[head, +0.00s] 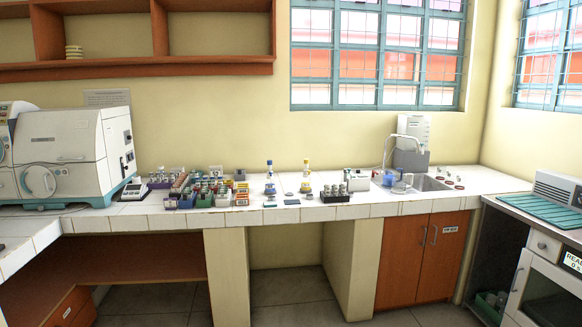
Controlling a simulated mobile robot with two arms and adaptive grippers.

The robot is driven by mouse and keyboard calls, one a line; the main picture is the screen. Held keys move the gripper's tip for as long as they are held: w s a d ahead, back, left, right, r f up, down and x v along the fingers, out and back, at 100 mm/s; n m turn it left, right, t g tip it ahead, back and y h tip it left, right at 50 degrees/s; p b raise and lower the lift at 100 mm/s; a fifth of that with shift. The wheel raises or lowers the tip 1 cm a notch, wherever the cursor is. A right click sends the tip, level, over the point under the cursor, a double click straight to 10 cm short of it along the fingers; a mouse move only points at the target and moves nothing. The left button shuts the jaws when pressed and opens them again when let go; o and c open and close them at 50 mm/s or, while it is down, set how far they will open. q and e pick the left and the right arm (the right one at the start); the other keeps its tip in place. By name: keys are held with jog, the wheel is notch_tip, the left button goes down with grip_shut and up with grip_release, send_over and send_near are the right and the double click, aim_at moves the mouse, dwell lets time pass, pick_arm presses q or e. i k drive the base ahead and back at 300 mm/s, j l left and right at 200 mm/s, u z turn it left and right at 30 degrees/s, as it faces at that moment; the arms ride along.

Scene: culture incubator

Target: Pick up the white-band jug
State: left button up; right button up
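No jug with a white band can be made out for certain in the head view. Small vessels stand by the sink (430,184) on the tiled counter (345,212), among them a blue one (388,179) and a whitish one (408,179). They are too small to tell any band. Two bottles stand upright further left, one with a blue top (269,169) and one with a yellow top (306,168). Neither of my grippers is in view.
A large white machine (70,150) fills the counter's left end. Several racks of tubes (205,192) crowd the middle. At right, a teal ribbed mat (545,208) lies on a unit with a white-framed door (540,270). Floor (290,290) shows below the counter.

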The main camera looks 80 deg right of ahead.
aim_at(399, 187)
jog(key=l+z, duration=0.1)
jog(key=z, duration=0.35)
jog(key=l+z, duration=0.1)
jog(key=z, duration=0.35)
jog(key=l+z, duration=0.1)
jog(key=z, duration=0.35)
jog(key=l+z, duration=0.15)
jog(key=z, duration=0.35)
jog(key=i+l+z, duration=0.15)
jog(key=l+z, duration=0.25)
jog(key=i+l+z, duration=0.25)
jog(key=l+z, duration=0.15)
jog(key=i+l+z, duration=0.25)
jog(key=l+z, duration=0.15)
jog(key=i+l+z, duration=0.25)
jog(key=z, duration=0.15)
jog(key=i+l, duration=0.2)
jog(key=i, duration=0.25)
jog(key=i+l+z, duration=0.1)
jog(key=i, duration=0.35)
jog(key=i+l, duration=0.3)
jog(key=i, duration=0.15)
